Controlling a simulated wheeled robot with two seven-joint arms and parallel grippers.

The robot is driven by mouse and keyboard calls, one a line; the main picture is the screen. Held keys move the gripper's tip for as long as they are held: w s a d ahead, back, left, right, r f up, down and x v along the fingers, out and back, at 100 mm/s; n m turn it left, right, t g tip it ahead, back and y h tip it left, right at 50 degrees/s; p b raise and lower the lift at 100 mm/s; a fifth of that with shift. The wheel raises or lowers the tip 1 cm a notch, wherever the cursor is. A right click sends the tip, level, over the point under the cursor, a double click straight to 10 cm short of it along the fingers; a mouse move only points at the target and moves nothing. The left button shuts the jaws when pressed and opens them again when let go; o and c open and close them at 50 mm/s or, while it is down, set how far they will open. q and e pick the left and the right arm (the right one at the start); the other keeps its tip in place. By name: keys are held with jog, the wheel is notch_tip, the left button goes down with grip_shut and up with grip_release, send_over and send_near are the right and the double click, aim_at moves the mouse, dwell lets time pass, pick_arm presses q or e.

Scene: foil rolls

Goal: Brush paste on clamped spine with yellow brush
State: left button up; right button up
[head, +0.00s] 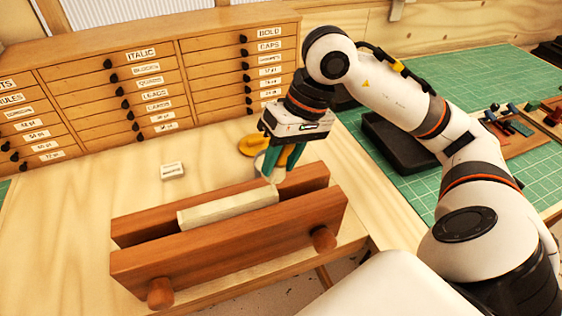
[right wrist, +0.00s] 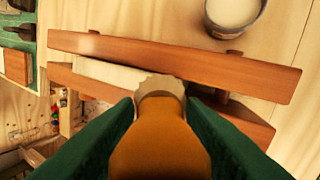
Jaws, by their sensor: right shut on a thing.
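A cream spine block (head: 228,208) stands clamped between the two reddish-brown boards of a wooden press (head: 225,250). It also shows in the right wrist view (right wrist: 110,73). My right gripper (head: 280,165) is above the right end of the spine, with green fingers shut on a yellow-orange brush (right wrist: 160,140). The brush points down, and its pale bristles (right wrist: 160,85) are at the end of the spine; whether they touch it I cannot tell. A pot of cream paste (right wrist: 235,12) stands beyond the press in the right wrist view. My left gripper is not in view.
A wooden drawer cabinet (head: 150,85) stands at the back. A small labelled block (head: 172,170) lies on the table (head: 60,230). A yellow item (head: 252,146) is partly hidden behind my gripper.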

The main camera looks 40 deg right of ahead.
notch_tip(320, 180, up, 2)
jog(key=shift+a+r+p, duration=0.1)
jog(key=shift+a+p, duration=0.05)
jog(key=shift+p, duration=0.25)
jog(key=shift+p+v, duration=0.55)
jog(key=shift+v, duration=0.5)
jog(key=shift+w+a+r, duration=0.15)
jog(key=shift+w+r, duration=0.05)
jog(key=shift+r, duration=0.1)
